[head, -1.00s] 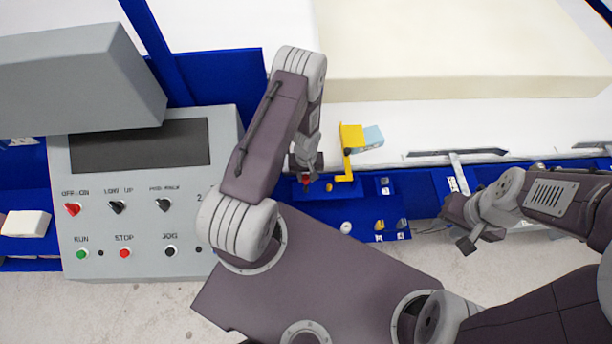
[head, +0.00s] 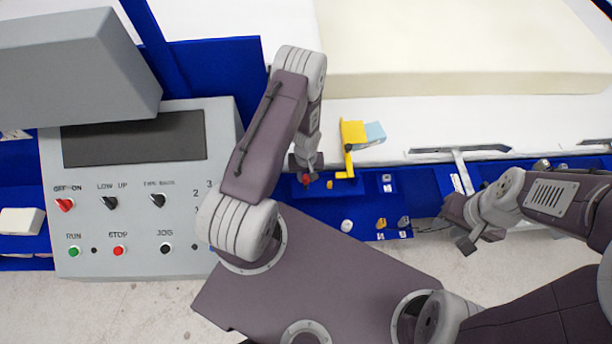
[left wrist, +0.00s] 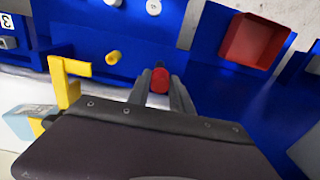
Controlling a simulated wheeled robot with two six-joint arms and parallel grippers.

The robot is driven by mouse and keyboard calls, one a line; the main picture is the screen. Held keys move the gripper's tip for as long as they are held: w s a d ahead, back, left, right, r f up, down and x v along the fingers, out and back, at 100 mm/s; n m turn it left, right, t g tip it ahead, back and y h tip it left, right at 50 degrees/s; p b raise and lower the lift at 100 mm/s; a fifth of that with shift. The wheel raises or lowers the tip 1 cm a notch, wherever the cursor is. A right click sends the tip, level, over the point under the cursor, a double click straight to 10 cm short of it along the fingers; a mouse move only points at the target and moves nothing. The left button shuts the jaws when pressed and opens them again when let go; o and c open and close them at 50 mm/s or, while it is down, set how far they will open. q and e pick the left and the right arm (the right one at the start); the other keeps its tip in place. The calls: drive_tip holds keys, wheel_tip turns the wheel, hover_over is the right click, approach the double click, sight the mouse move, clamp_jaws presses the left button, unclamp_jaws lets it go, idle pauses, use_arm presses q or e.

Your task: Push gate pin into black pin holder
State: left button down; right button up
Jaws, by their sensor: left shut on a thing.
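My left gripper (head: 306,178) is low at the blue rail, left of the yellow gate bracket (head: 352,134). In the left wrist view its two grey fingers (left wrist: 160,88) are shut on a red cylindrical piece (left wrist: 159,80), which I take to be the gate pin. A dark part shows just beyond the red piece; I cannot tell whether it is the black pin holder or whether the two touch. A yellow peg (left wrist: 113,57) stands beside it on the blue surface. My right gripper (head: 468,240) hangs at the right, away from the bracket; its jaw opening is unclear.
A grey control panel (head: 135,185) with knobs and buttons stands at the left. A large cream foam block (head: 460,50) lies on the white surface behind. Small fittings (head: 386,183) sit right of the bracket.

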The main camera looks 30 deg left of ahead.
sight(306, 177)
use_arm(q)
drive_tip(key=shift+f+b, duration=1.55)
idle(0.4)
drive_tip(key=c, duration=1.1)
unclamp_jaws()
drive_tip(key=shift+r, duration=0.2)
drive_tip(key=shift+r+p, duration=2.9)
drive_tip(key=shift+p, duration=0.2)
